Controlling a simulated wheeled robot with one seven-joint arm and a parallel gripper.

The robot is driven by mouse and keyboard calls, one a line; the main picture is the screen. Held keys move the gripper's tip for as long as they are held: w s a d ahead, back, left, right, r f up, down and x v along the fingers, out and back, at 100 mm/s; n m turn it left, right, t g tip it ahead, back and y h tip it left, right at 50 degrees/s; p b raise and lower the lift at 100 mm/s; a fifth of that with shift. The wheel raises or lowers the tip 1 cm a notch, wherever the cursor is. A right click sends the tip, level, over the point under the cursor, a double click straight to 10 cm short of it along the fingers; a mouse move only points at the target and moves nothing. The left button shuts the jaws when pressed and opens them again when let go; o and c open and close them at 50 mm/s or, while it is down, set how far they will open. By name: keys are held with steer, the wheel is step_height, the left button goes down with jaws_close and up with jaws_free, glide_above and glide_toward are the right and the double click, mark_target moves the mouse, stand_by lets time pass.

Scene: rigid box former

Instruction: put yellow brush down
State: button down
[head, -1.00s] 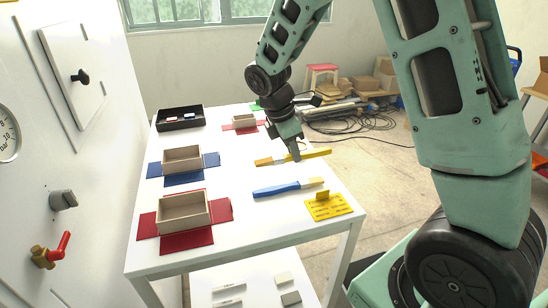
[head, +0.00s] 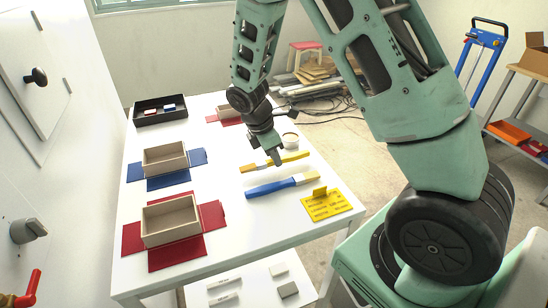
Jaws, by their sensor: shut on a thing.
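The yellow brush (head: 292,157) lies level at the table's right side, just behind the blue brush. My gripper (head: 277,160) points down over the middle of the yellow brush and is shut on it. The fingertips are small and partly hide the brush's middle.
Wooden boxes on blue (head: 165,160) and red (head: 170,220) sheets fill the left side. A round container (head: 290,140) stands behind the gripper.

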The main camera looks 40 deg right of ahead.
steer(key=shift+f, duration=0.7)
steer(key=shift+f, duration=0.2)
steer(key=c, duration=1.3)
jaws_free()
steer(key=shift+o, duration=0.2)
steer(key=shift+r, duration=0.15)
